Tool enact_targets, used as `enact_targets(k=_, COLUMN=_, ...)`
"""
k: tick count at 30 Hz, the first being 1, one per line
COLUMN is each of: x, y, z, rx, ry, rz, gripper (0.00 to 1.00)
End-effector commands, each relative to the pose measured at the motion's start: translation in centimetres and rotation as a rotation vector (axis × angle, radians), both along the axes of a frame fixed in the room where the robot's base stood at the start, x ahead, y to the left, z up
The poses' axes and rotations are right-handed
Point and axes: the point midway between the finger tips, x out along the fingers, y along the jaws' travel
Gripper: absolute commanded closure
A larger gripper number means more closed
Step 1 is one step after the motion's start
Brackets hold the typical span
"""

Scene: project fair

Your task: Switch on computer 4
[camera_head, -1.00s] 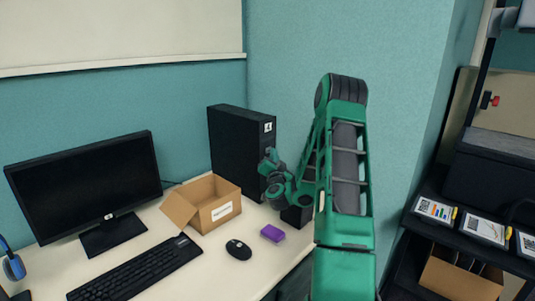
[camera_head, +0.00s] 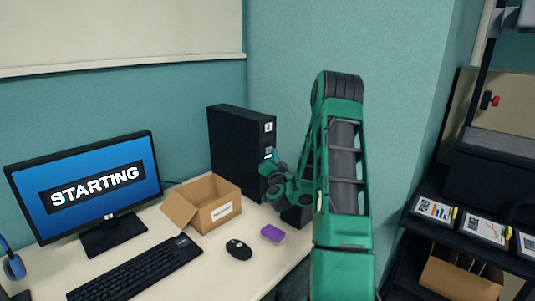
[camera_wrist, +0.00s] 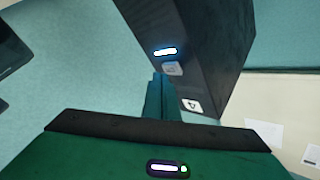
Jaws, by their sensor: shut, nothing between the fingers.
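Computer 4 is a black tower (camera_head: 232,150) standing upright on the desk, with a white label reading 4 (camera_head: 268,127) on its front. A light on its front glows in the wrist view (camera_wrist: 165,51), just above a small square button (camera_wrist: 172,68). The monitor (camera_head: 85,185) is lit blue and reads "STARTING". My gripper (camera_wrist: 156,78) is shut and empty, its tips close to the button; I cannot tell if they touch it. In the head view the fingertips are largely hidden by my wrist.
An open cardboard box (camera_head: 212,212), a mouse (camera_head: 238,249), a keyboard (camera_head: 135,272) and a purple block (camera_head: 272,233) lie on the desk (camera_head: 207,268). A dark shelf rack (camera_head: 460,205) stands at the right. A wall is close behind the tower.

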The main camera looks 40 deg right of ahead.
Motion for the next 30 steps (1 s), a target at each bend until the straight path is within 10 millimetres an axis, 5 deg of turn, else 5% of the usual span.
enact_targets(k=17, x=-0.9, y=0.1, z=0.1, rx=-0.001, ry=0.001, rz=0.001, gripper=1.00)
enact_targets(k=30, x=-4.2, y=0.0, z=0.1, rx=-0.003, ry=0.001, rz=0.001, gripper=1.00)
